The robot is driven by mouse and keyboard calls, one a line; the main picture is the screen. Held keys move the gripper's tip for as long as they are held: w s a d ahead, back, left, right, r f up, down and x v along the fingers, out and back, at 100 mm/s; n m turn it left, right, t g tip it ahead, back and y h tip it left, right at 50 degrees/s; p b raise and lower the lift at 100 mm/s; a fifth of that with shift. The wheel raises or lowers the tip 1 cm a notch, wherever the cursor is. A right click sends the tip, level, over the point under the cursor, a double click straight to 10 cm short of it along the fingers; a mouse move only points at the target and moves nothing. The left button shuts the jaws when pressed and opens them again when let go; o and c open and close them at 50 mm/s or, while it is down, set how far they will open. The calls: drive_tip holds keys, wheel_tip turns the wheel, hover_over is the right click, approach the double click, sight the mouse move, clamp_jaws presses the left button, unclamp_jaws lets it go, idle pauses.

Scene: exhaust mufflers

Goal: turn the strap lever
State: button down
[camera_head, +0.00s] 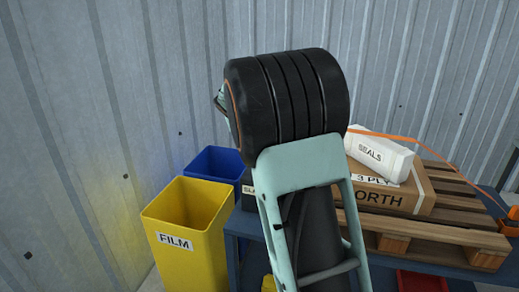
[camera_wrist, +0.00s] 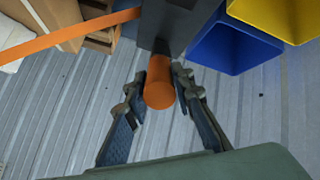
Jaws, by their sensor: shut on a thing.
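In the wrist view, my gripper (camera_wrist: 158,80) has its two fingers on either side of an orange cylindrical grip (camera_wrist: 160,88), shut on it. The grip appears to be the end of the strap lever and sits below a dark grey block (camera_wrist: 165,22); how they join is hidden. An orange strap (camera_wrist: 70,33) runs off to the left. In the head view, the strap (camera_head: 380,135) crosses above the load toward the right. My arm fills the middle of that view and hides the lever and my gripper.
A pallet (camera_head: 440,237) bears a carton (camera_head: 422,203) and a white SEALS bag (camera_head: 378,152) on a blue table (camera_head: 240,222). A yellow FILM bin (camera_head: 185,260) and a blue bin (camera_head: 215,160) stand left. A corrugated wall (camera_head: 60,150) is close behind. A red tray (camera_head: 420,281) lies low.

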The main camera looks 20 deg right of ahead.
drive_tip(key=shift+s+a+f+b, duration=0.1)
drive_tip(key=shift+s+f+b, duration=0.1)
drive_tip(key=shift+b, duration=0.3)
drive_tip(key=c, duration=1.7)
unclamp_jaws()
drive_tip(key=shift+o, duration=0.2)
drive_tip(key=v, duration=1.2)
drive_tip(key=shift+s+f, duration=0.1)
drive_tip(key=shift+f, duration=0.05)
